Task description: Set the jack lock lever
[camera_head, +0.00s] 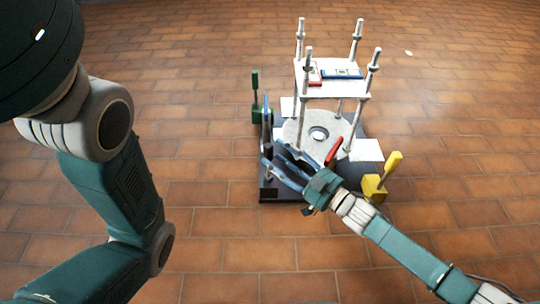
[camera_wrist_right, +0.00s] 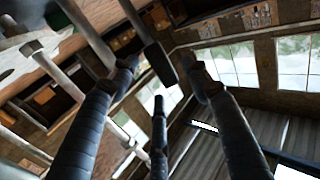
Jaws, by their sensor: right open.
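My right gripper (camera_head: 274,167) reaches in from the lower right, to the front left of the flange stand, with its fingers spread and nothing held. In the right wrist view the open fingers (camera_wrist_right: 160,85) point up past a dark lever-like bar with a thick end (camera_wrist_right: 158,62), which lies between or just beyond the tips; I cannot tell if they touch. Levers around the stand are a green one (camera_head: 255,88) at the left, a red one (camera_head: 334,151) near the middle and a yellow one (camera_head: 393,163) at the right. I cannot tell which is the jack lock lever. My left gripper is out of view.
The round grey flange (camera_head: 302,128) sits on a dark base, among white posts. A white upper plate (camera_head: 330,91) bears red and blue items (camera_head: 342,73). White panels (camera_head: 366,150) lie beside the flange.

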